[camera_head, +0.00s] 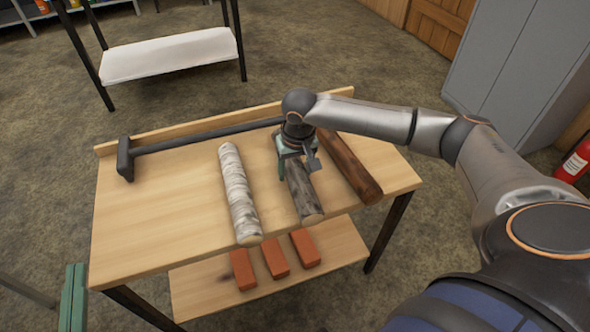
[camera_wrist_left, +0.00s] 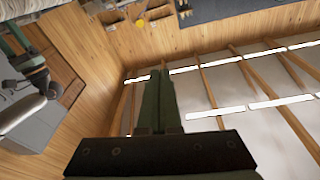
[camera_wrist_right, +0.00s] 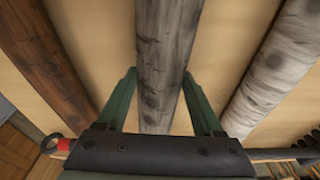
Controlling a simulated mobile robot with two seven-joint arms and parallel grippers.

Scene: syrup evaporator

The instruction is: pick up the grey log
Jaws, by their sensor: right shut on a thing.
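The grey log (camera_head: 302,196) lies lengthwise on the wooden table, between a pale birch log and a dark brown log. My right gripper (camera_head: 294,172) comes down over it from above and is shut on it around its middle. In the right wrist view the grey log (camera_wrist_right: 163,60) runs between the two green fingers (camera_wrist_right: 160,100). I cannot tell whether the log is clear of the tabletop. My left gripper (camera_head: 73,292) is at the lower left of the head view, away from the logs. In the left wrist view its fingers (camera_wrist_left: 158,95) are together, with nothing between them.
The birch log (camera_head: 239,192) and brown log (camera_head: 348,166) lie close on either side on the table (camera_head: 150,220). A long-handled black tool (camera_head: 190,140) lies along the back. Several orange bricks (camera_head: 274,257) sit on the lower shelf. A grey cabinet (camera_head: 520,70) stands at right.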

